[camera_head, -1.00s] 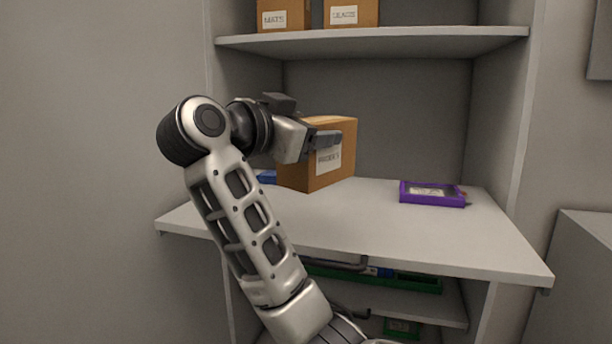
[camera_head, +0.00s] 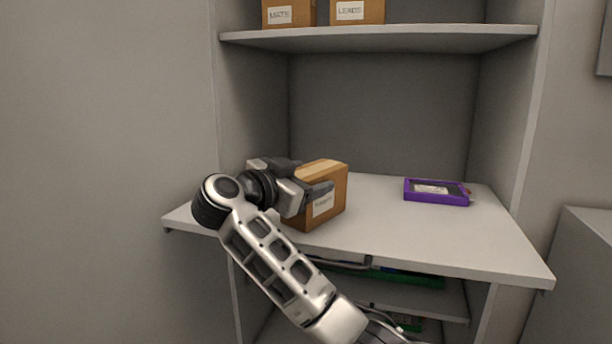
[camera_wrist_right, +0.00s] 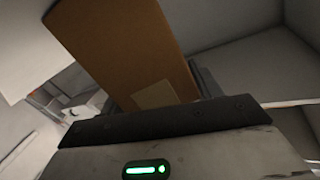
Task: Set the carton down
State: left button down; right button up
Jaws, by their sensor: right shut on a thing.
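The brown carton (camera_head: 328,206) with a white label is upright over the left front part of the middle shelf (camera_head: 410,236). My right gripper (camera_head: 316,190) comes from the left and is shut on the carton. The carton's underside is close to the shelf top; I cannot tell whether it touches. In the right wrist view, the carton's brown side (camera_wrist_right: 125,45) fills the upper middle, beyond the dark edge of the gripper. My left gripper is not in view.
A purple-framed device (camera_head: 436,192) lies on the right of the middle shelf. Two labelled boxes, one on the left (camera_head: 289,14) and one beside it (camera_head: 357,12), stand on the upper shelf. Green items (camera_head: 418,279) sit below. The shelf between carton and device is clear.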

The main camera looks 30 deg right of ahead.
jog(key=o, duration=1.2)
jog(key=shift+c, duration=0.2)
